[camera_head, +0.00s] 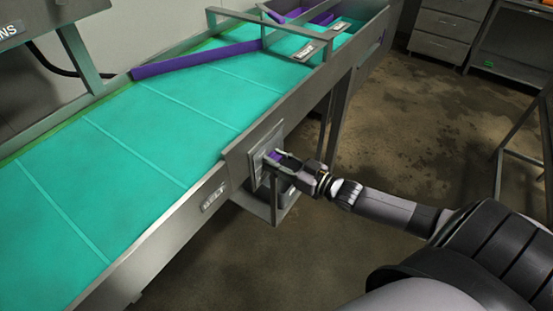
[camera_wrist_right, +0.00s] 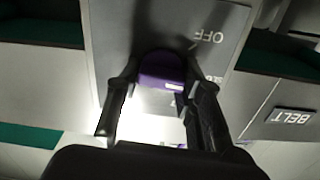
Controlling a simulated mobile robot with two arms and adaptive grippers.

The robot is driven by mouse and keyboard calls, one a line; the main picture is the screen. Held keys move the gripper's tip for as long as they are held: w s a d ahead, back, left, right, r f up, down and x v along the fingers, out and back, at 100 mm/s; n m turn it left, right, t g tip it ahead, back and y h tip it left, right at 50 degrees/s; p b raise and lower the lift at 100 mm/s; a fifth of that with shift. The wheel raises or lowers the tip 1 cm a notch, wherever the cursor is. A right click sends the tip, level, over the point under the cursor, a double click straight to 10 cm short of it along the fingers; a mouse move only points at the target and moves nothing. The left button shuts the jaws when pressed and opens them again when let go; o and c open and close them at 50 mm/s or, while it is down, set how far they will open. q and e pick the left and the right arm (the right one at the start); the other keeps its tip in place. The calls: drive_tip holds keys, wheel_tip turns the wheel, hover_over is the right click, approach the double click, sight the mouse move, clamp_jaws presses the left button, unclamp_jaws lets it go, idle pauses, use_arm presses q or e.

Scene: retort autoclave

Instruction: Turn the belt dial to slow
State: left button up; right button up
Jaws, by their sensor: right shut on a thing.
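The belt dial is a purple knob (camera_head: 274,157) on a grey plate (camera_head: 257,142) fixed to the side of the conveyor. My right gripper (camera_head: 279,160) is at the plate with its fingers around the knob. In the right wrist view the purple dial (camera_wrist_right: 162,70) sits between the two fingers of the right gripper (camera_wrist_right: 160,95), which is shut on it. The word OFF shows upside down on the plate (camera_wrist_right: 140,25); another label beside the right finger is mostly hidden. My left gripper is not in view.
The conveyor has a green belt (camera_head: 150,130) and a metal side rail with a BELT label (camera_head: 214,197). A purple guide bar (camera_head: 197,60) crosses the belt farther back. Drawers (camera_head: 445,35) stand at the back right. The floor beside the conveyor is open.

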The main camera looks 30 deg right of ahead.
drive_tip(key=o, duration=1.2)
drive_tip(key=shift+c, duration=0.2)
drive_tip(key=shift+s, duration=0.1)
drive_tip(key=v, duration=1.1)
drive_tip(key=shift+s+d, duration=0.15)
drive_tip(key=shift+s, duration=0.25)
